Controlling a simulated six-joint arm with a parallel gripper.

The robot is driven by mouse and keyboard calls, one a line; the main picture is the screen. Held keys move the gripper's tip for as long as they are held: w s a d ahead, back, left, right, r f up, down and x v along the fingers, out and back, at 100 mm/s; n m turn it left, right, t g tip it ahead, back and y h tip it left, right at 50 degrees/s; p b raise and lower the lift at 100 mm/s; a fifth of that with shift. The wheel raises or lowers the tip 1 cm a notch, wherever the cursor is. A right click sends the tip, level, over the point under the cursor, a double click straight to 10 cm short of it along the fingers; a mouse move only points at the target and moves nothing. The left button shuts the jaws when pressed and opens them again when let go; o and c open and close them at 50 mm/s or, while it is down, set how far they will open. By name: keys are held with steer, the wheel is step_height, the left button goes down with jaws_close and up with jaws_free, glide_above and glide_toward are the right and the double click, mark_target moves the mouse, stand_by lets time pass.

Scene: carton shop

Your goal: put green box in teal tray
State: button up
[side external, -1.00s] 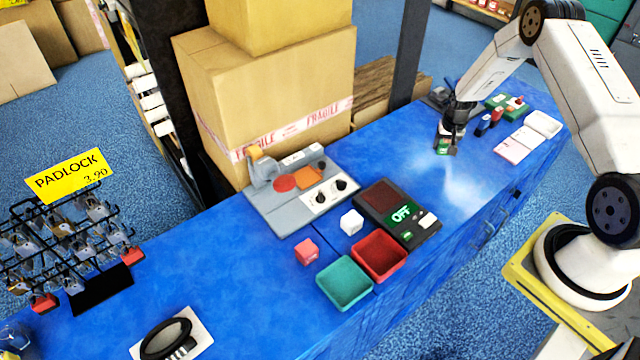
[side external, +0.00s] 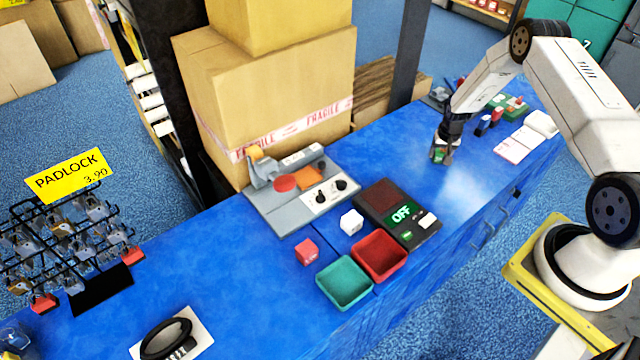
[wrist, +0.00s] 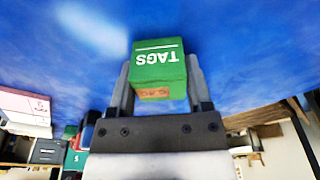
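The green box, marked TAGS, sits between the fingers of my gripper (wrist: 160,92) in the wrist view, where the box (wrist: 158,62) shows its green top and a brown label on its side. The fingers touch or nearly touch both its sides. In the side view my gripper (side external: 441,157) points down over the blue counter with a small green patch of the box (side external: 439,154) between its fingers. The gap beneath it is hard to judge. The teal tray (side external: 345,306) is empty at the counter's front edge, well left of my gripper.
A red tray (side external: 402,263) adjoins the teal one. A red cube (side external: 306,251) and a white cube (side external: 351,222) stand behind them. A dark device reading OFF (side external: 377,197) lies between the trays and my gripper. Open blue counter surrounds my gripper.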

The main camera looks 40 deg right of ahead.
mark_target(443, 154)
steer(key=o, duration=0.3)
steer(key=shift+r, duration=0.15)
step_height(443, 154, up, 12)
steer(key=s+a, duration=0.1)
steer(key=shift+s+a, duration=0.15)
stand_by(0.7)
stand_by(0.4)
